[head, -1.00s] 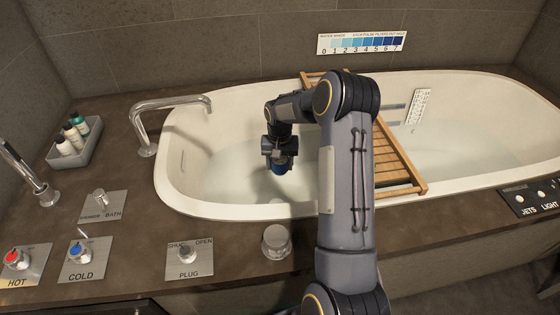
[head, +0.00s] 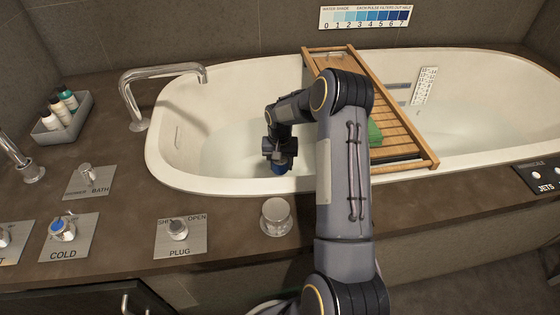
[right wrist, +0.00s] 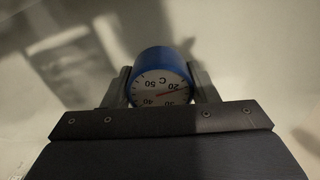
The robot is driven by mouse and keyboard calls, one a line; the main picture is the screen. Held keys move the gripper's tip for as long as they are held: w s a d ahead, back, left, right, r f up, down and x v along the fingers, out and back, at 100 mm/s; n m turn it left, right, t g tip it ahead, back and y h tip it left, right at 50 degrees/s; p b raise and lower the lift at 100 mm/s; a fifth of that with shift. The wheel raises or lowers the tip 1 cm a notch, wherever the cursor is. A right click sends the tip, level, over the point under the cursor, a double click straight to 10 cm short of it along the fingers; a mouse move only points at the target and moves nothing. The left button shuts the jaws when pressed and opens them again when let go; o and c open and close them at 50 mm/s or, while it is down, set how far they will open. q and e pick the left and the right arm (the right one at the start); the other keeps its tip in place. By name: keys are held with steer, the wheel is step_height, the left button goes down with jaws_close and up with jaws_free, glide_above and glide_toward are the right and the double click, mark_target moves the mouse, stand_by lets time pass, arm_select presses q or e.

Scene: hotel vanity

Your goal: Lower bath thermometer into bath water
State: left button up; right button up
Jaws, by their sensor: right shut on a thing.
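The bath thermometer (right wrist: 163,75) has a blue rim and a white round dial with a red needle. It shows between my right gripper's fingers in the right wrist view. My right gripper (head: 279,158) is shut on it over the left part of the white bathtub (head: 237,186). The thermometer's blue side shows under the gripper in the head view (head: 279,169). Pale water (head: 230,152) lies in the tub below and around it; whether the thermometer touches the water I cannot tell. My left gripper is not in view.
A wooden caddy (head: 398,122) spans the tub right of the gripper, with a green item (head: 374,134) partly behind my arm. A chrome faucet (head: 131,100) stands at the left rim. A clear jar (head: 276,217) and plug control (head: 178,230) sit on the front counter.

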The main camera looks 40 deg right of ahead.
steer(key=shift+f, duration=0.4)
steer(key=o, duration=1.1)
steer(key=shift+r+p, duration=1.35)
steer(key=shift+r, duration=2.55)
